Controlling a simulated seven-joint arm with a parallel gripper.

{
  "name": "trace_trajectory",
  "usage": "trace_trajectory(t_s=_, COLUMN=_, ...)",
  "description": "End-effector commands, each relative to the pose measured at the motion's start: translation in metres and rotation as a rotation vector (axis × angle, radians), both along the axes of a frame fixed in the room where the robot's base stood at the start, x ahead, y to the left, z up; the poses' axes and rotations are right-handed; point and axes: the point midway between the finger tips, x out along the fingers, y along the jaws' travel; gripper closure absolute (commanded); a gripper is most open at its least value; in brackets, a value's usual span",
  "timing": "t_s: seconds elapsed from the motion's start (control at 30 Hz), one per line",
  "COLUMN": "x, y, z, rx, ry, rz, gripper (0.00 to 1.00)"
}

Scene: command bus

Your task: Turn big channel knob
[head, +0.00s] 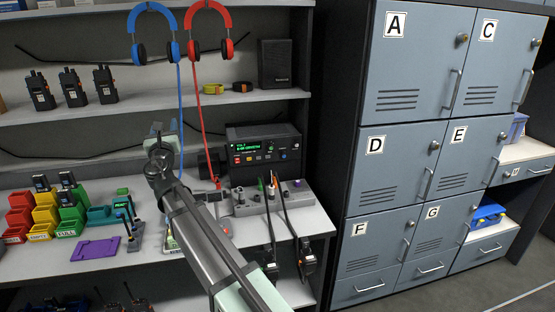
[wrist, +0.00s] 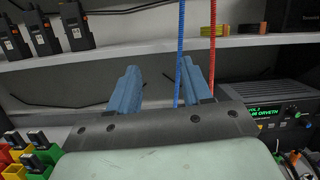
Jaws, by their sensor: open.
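A black radio unit (head: 263,146) with a green-lit display, coloured buttons and knobs stands on the counter, right of my arm. It also shows at the right edge of the wrist view (wrist: 272,113), where a dark round knob (wrist: 291,110) sits right of the display. I cannot tell for certain which knob is the big channel knob. My gripper (wrist: 161,85) is open and empty, its two blue fingers pointing towards the shelves, left of and apart from the radio unit. In the head view the fingers are hard to make out at the end of my arm.
Handheld radios (head: 71,88) stand on the shelf. Coloured bins (head: 42,214) are on the counter at left. Blue lockers (head: 412,140) stand at right.

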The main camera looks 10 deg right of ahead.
Motion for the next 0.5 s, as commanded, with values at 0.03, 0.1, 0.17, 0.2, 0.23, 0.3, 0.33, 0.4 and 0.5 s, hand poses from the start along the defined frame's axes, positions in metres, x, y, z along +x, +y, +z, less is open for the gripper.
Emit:
trace_trajectory(t_s=0.03, x=0.007, y=-0.026, z=-0.008, rx=-0.016, ry=0.011, rz=-0.018, gripper=0.51)
trace_trajectory(t_s=0.1, x=0.017, y=-0.057, z=-0.022, rx=-0.025, ry=0.034, rz=-0.028, gripper=0.51)
trace_trajectory(t_s=0.17, x=0.024, y=-0.082, z=-0.038, rx=-0.023, ry=0.058, rz=-0.028, gripper=0.51)
trace_trajectory(t_s=0.2, x=0.028, y=-0.099, z=-0.049, rx=-0.018, ry=0.076, rz=-0.027, gripper=0.51)
trace_trajectory(t_s=0.23, x=0.031, y=-0.111, z=-0.057, rx=-0.013, ry=0.088, rz=-0.026, gripper=0.51)
trace_trajectory(t_s=0.3, x=0.036, y=-0.14, z=-0.078, rx=0.005, ry=0.118, rz=-0.02, gripper=0.51)
trace_trajectory(t_s=0.33, x=0.038, y=-0.153, z=-0.086, rx=0.014, ry=0.13, rz=-0.018, gripper=0.51)
trace_trajectory(t_s=0.4, x=0.041, y=-0.182, z=-0.105, rx=0.035, ry=0.155, rz=-0.012, gripper=0.51)
trace_trajectory(t_s=0.5, x=0.041, y=-0.223, z=-0.131, rx=0.07, ry=0.188, rz=-0.006, gripper=0.51)
